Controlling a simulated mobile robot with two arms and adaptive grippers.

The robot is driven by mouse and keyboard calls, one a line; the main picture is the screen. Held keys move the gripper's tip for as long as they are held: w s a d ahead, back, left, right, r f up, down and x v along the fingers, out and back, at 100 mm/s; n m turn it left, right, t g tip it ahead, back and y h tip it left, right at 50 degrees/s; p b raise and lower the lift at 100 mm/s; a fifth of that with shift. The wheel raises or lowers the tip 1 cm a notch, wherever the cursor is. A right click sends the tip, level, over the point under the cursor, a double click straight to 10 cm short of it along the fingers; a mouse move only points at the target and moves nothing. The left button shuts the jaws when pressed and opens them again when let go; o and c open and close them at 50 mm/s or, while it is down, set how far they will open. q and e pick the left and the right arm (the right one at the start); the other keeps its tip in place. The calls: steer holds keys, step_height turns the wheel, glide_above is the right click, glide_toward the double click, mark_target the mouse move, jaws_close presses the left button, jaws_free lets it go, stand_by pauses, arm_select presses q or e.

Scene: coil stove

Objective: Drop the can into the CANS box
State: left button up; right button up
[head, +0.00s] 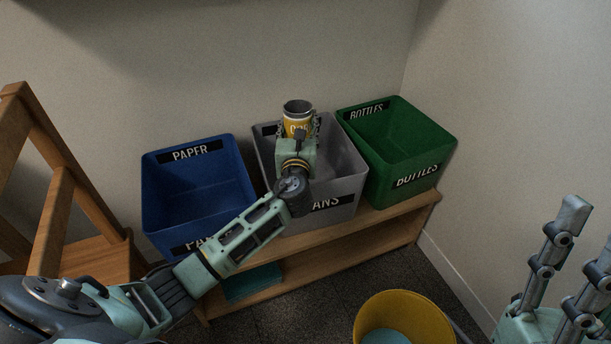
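A yellow can (297,119) with a grey top is held upright over the back part of the grey CANS box (347,190). My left gripper (298,131) is shut on the can, with fingers on both sides of it. The arm reaches in from the lower left and hides part of the box's front and its label. My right gripper (575,262) is at the lower right, away from the boxes. Its fingers are spread apart with nothing between them.
A blue PAPER box (200,205) stands left of the grey box and a green BOTTLES box (412,155) right of it, all on a wooden shelf (395,216). A wooden chair (62,205) is at left. A yellow bucket (425,312) stands on the floor in front.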

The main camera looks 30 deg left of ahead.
arm_select(q)
steer(key=o, duration=1.2)
steer(key=v, duration=0.7)
steer(key=shift+s+d, duration=0.15)
steer(key=shift+s, duration=0.05)
